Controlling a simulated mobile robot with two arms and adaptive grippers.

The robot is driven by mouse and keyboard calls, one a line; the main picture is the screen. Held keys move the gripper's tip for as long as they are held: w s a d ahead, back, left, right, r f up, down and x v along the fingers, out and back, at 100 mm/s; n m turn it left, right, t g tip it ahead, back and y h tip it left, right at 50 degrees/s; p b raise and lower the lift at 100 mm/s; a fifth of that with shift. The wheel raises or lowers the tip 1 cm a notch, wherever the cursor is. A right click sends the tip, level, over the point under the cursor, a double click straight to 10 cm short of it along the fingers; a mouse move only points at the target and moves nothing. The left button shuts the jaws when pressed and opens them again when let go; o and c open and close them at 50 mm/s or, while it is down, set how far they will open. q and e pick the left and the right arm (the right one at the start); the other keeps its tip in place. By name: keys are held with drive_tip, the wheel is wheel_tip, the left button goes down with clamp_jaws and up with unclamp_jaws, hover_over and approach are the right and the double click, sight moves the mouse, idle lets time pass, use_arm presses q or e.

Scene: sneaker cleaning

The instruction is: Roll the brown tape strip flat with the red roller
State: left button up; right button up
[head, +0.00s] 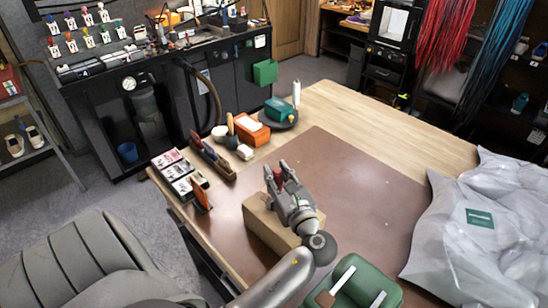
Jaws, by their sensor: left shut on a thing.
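My left gripper (280,175) is over the far part of a cardboard box (262,226) on the brown mat. Its fingers are shut on a small red thing (277,174), which appears to be the red roller; the gripper hides much of it. I cannot tell whether the roller touches the box top. The brown tape strip cannot be made out; the gripper and arm cover part of the box. My right gripper is not in view.
A grey-white plastic bag (458,248) with a green label covers the right side. Card boxes (181,176), a wooden holder (212,160) and an orange box (250,130) line the far left. The brown mat's (365,180) middle is clear.

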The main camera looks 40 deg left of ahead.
use_arm(q)
drive_tip(key=shift+s+d+p, duration=0.15)
drive_tip(key=shift+d+p, duration=0.15)
drive_tip(key=shift+d, duration=1.85)
drive_tip(key=shift+d, duration=0.1)
drive_tip(key=shift+s+d+f, duration=0.1)
drive_tip(key=shift+d, duration=1)
wheel_tip(320, 180, up, 8)
drive_tip(key=p, duration=0.3)
drive_tip(key=shift+p, duration=0.35)
